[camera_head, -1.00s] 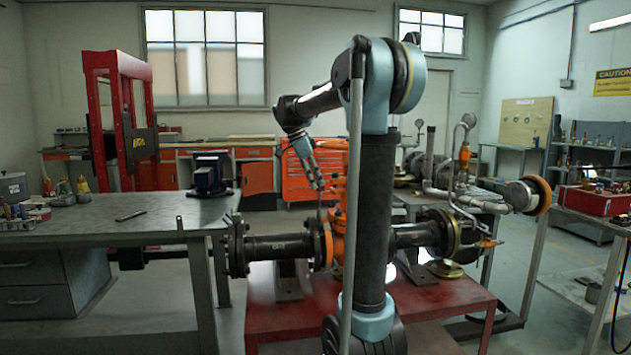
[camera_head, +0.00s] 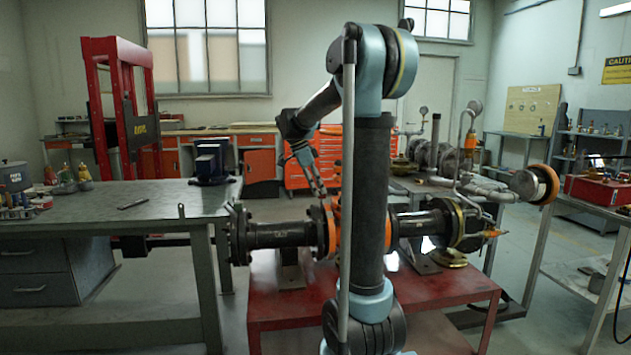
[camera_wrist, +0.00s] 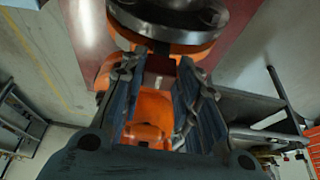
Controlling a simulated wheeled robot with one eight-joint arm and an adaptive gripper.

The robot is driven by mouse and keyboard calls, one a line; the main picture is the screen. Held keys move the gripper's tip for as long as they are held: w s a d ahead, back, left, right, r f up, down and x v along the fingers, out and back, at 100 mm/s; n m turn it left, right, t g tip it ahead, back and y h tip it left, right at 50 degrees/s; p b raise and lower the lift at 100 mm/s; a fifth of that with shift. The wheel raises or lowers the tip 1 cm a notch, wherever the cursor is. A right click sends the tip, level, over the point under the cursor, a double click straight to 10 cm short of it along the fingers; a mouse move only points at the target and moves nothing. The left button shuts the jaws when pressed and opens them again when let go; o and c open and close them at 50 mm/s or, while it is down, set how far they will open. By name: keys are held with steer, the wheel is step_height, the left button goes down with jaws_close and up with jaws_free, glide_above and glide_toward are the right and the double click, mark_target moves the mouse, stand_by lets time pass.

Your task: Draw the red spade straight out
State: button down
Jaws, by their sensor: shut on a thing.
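The red spade (camera_wrist: 160,64) shows only as a small dark red piece between my fingers in the wrist view, below a dark round flange (camera_wrist: 168,22). My gripper (camera_wrist: 158,88) has a finger on each side of it and is shut on it. In the head view my gripper (camera_head: 321,192) points down at the flanged joint (camera_head: 322,232) left of the orange valve body (camera_head: 334,228). The spade cannot be made out there. The orange valve body also shows below the fingers in the wrist view (camera_wrist: 148,115). My own arm hides part of the valve.
The pipe run (camera_head: 280,235) rests on supports over a red table (camera_head: 285,312). A grey workbench (camera_head: 90,215) stands close at the left. A cart (camera_head: 590,285) stands at the right. Open air lies above the left pipe.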

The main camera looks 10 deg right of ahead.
steer(key=shift+f, duration=0.5)
step_height(320, 180, up, 15)
steer(key=shift+r, duration=0.15)
stand_by(1.4)
stand_by(0.5)
